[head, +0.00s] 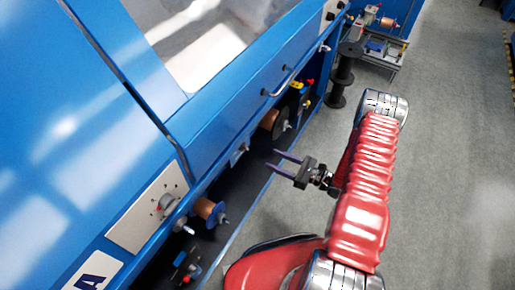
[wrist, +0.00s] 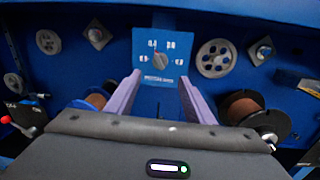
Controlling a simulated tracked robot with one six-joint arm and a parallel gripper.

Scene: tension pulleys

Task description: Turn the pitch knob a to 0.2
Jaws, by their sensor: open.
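In the wrist view a small dial knob (wrist: 159,58) sits on a light blue scale plate with white markings, which are too small to read surely. A red mark shows on the knob; its exact setting is unclear. My gripper (wrist: 159,80) is open and empty, its two purple fingers pointing at the machine, just below the dial in the picture. In the head view my gripper (head: 277,161) stands apart from the blue machine's side. A small light plate (head: 239,152) on the machine lies ahead of it; the knob itself cannot be made out there.
Pulley wheels (wrist: 216,58) and copper spools (wrist: 243,107) flank the dial. A black spool stand (head: 343,75) stands farther back. Grey floor is free at right.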

